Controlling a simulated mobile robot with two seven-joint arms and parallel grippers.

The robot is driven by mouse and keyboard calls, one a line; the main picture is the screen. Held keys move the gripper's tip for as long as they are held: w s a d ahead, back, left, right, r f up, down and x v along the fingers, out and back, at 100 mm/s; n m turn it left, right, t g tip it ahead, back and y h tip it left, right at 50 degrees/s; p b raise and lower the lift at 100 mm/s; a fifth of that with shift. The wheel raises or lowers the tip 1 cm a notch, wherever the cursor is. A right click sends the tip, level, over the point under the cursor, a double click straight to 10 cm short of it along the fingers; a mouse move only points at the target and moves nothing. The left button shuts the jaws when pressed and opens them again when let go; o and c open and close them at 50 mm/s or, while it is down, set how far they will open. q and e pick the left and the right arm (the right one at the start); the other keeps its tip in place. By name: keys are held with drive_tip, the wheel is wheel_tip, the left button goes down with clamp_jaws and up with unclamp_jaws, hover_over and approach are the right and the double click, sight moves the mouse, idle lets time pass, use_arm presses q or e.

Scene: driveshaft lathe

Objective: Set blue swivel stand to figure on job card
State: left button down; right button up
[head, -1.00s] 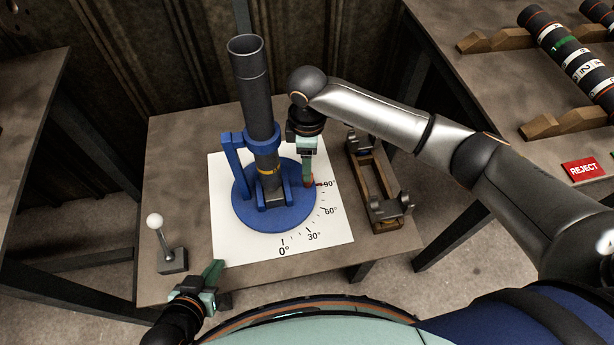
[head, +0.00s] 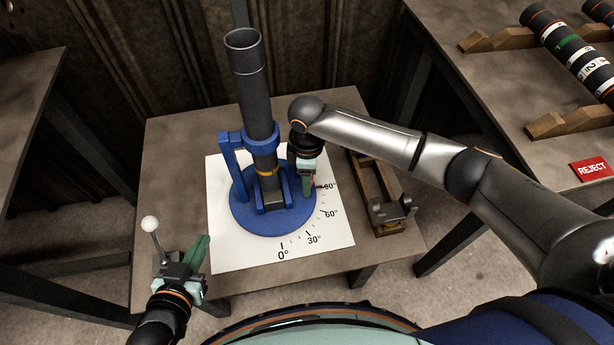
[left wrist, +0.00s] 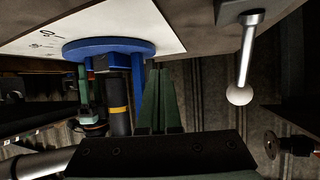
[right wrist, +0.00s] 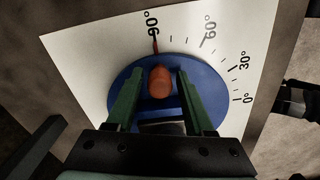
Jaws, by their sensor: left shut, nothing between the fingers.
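The blue swivel stand (head: 250,218) sits on a white sheet with an angle scale (head: 290,262) from 0° to 90°. It carries a dark tube (head: 247,85), leaning slightly. In the right wrist view an orange-red knob (right wrist: 160,82) stands on the stand's rim, beside a red line at the 90° mark. My right gripper (head: 307,188) is over the rim there. Its fingers (right wrist: 160,90) are apart, one on each side of the knob, with gaps visible. My left gripper (head: 203,240) is shut and empty at the table's front left. No job card is visible.
A lever with a white ball (head: 150,224) stands close beside my left gripper; it also shows in the left wrist view (left wrist: 239,95). A wooden cradle (head: 372,190) is right of the sheet. Another table at right holds ringed shafts and a red REJECT sign (head: 590,168).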

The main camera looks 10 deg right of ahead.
clamp_jaws()
idle(1.1)
